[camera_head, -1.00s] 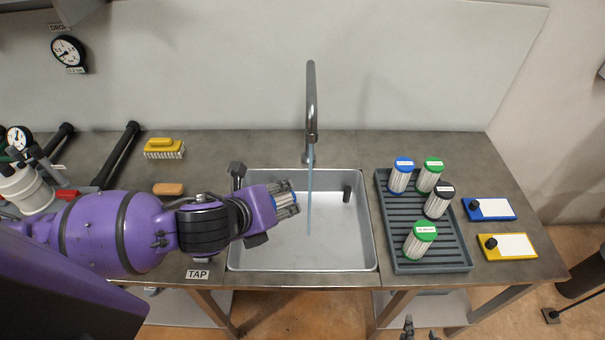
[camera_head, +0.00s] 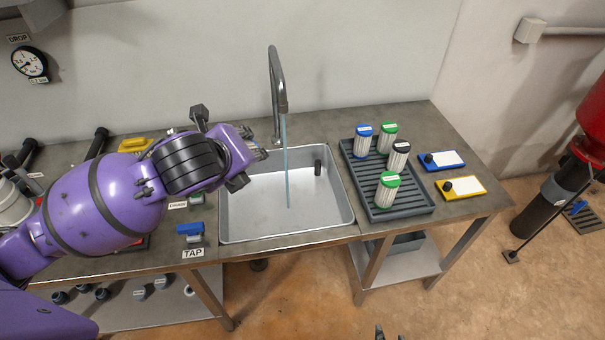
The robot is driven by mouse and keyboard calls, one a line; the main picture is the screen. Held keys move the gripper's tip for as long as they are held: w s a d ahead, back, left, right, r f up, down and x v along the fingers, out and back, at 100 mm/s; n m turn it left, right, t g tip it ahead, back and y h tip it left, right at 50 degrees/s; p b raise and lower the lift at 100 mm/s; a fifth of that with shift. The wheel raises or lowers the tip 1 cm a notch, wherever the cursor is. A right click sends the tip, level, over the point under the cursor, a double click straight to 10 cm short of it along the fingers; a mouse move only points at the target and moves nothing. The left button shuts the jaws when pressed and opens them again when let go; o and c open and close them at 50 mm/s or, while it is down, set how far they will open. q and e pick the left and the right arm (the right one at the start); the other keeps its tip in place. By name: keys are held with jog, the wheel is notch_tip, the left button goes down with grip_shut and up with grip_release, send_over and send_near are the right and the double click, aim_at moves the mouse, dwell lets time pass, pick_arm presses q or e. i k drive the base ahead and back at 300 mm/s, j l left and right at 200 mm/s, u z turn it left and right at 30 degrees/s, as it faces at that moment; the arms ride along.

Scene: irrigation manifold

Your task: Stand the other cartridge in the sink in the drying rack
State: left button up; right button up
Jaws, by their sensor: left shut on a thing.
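My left gripper (camera_head: 252,146) is over the back left of the sink (camera_head: 232,229), shut on a cartridge. The gripper hides most of that cartridge, and its end is hard to make out. The grey drying rack (camera_head: 405,211) stands right of the sink. Several white pleated cartridges stand upright in it: a blue-capped one (camera_head: 362,147), a green-capped one (camera_head: 387,140), a black-capped one (camera_head: 398,155) and a nearer green-capped one (camera_head: 386,191). No loose cartridge shows in the sink's visible part. Dark tips at the bottom edge may be my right gripper (camera_head: 388,334).
Water runs from the tall tap (camera_head: 277,80) into the sink, between my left gripper and the rack. A dark upright stub (camera_head: 318,167) stands in the sink's back right. The rack's front right is bare.

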aim_at(407, 195)
jog(key=z, duration=0.85)
jog(key=i+z, duration=0.35)
